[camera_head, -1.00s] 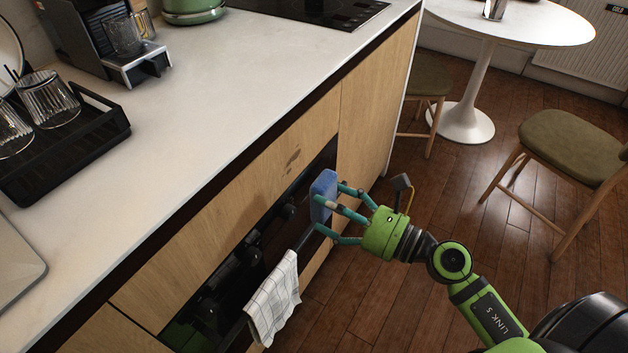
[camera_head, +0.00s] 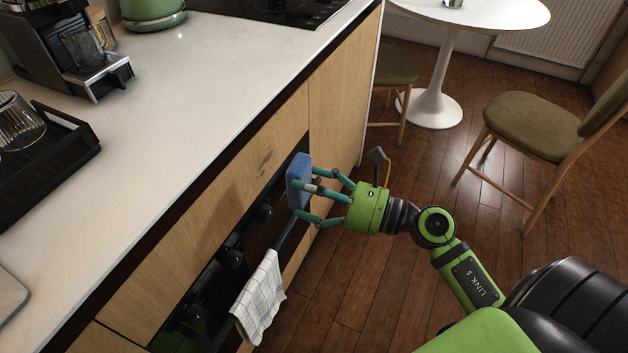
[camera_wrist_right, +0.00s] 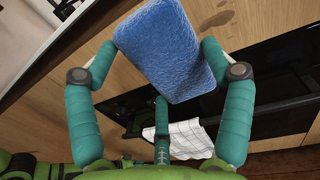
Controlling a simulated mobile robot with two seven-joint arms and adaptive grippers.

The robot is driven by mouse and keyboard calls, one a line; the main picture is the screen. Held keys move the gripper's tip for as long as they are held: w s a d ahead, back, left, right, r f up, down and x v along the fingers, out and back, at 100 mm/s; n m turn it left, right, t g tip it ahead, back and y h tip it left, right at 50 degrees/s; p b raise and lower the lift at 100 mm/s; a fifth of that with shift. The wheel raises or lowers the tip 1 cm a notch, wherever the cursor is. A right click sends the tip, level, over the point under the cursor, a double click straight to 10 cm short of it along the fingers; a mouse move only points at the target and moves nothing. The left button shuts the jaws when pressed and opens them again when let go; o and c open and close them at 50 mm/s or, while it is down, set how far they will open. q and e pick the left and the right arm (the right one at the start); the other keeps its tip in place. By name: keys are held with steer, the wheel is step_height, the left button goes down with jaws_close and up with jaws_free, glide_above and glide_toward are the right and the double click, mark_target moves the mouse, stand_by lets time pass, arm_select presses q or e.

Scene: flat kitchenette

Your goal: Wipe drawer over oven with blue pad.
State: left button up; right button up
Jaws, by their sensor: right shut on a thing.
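The blue pad (camera_head: 298,182) is held upright in my right gripper (camera_head: 312,198), whose fingers are shut on it. The pad also fills the upper middle of the wrist view (camera_wrist_right: 168,50). The wooden drawer front (camera_head: 225,200) runs under the worktop, above the black oven (camera_head: 215,285). Dark smudges (camera_head: 265,160) mark the drawer front, up and left of the pad in the head view. They also show at the top of the wrist view (camera_wrist_right: 216,20). The pad is in front of the oven's right end; I cannot tell if it touches anything. My left gripper is out of view.
A checked towel (camera_head: 260,300) hangs on the oven handle, below the pad. The white worktop (camera_head: 190,100) overhangs the drawer and holds a black rack (camera_head: 60,150), a coffee machine (camera_head: 65,50) and a green pot (camera_head: 152,10). A chair (camera_head: 535,125) stands right on open floor.

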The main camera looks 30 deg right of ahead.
mark_target(304, 205)
steer(key=f, duration=0.1)
steer(key=f+h, duration=0.1)
steer(key=w+a+f+m, duration=0.1)
steer(key=shift+a+f+t, duration=0.1)
steer(key=shift+f+t, duration=0.15)
steer(key=shift+t, duration=0.15)
steer(key=shift+a+f, duration=0.15)
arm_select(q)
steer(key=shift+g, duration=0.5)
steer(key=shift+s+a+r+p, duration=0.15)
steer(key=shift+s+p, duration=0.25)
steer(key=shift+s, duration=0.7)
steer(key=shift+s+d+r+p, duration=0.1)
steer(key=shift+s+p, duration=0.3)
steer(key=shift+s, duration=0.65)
arm_select(e)
steer(key=shift+x, duration=2.9)
steer(key=shift+f, duration=0.1)
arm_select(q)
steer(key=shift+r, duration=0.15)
arm_select(e)
steer(key=shift+x, duration=1)
steer(key=shift+w, duration=0.1)
